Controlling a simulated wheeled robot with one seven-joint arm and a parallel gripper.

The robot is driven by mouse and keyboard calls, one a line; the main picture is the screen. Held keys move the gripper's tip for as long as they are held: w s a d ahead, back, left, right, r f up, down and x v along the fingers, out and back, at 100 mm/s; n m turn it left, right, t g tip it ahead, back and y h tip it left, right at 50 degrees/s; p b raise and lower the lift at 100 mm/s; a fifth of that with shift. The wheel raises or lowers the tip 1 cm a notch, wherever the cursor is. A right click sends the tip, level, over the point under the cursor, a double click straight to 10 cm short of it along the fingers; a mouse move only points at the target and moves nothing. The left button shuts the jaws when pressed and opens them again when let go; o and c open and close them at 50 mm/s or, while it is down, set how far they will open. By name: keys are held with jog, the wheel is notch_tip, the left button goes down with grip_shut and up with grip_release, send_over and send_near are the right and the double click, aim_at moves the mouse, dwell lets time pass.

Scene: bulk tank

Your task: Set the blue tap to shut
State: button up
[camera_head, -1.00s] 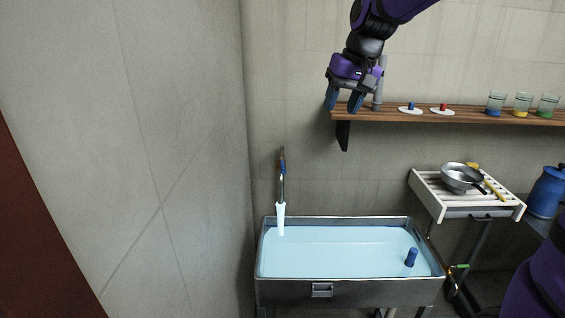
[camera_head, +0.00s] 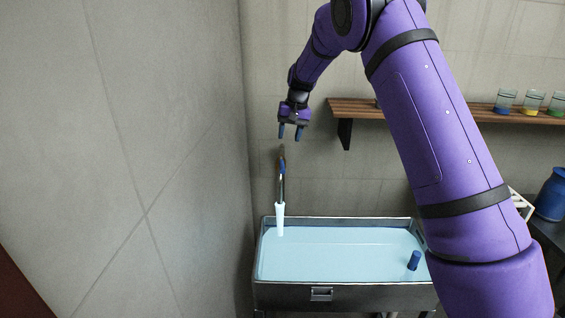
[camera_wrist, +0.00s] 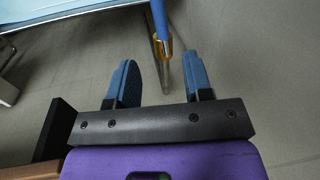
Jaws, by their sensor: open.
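The blue tap (camera_head: 283,168) is on a thin upright pipe by the wall, above the left end of the tank. Its blue lever runs along the line of the pipe. A white stream (camera_head: 280,218) runs from it into the tank. In the wrist view the blue lever (camera_wrist: 160,18) and a brass fitting lie ahead of my fingers, between their lines. My gripper (camera_head: 291,133) is open and empty, just above the tap and apart from it. Its two blue fingers also show in the wrist view (camera_wrist: 161,78).
The metal tank (camera_head: 345,294) holds pale blue water, with a dark blue cylinder (camera_head: 413,261) at its right. A wooden shelf (camera_head: 352,109) with several jars is right of my gripper. My purple arm hides much of the right side. A plain wall stands close on the left.

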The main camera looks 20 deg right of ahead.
aim_at(283, 164)
jog(key=f, duration=0.3)
jog(key=a+f, duration=0.1)
jog(key=f, duration=0.3)
jog(key=a+f, duration=0.1)
jog(key=f, duration=0.2)
jog(key=shift+w+f, duration=0.25)
jog(key=shift+f, duration=0.05)
grip_shut()
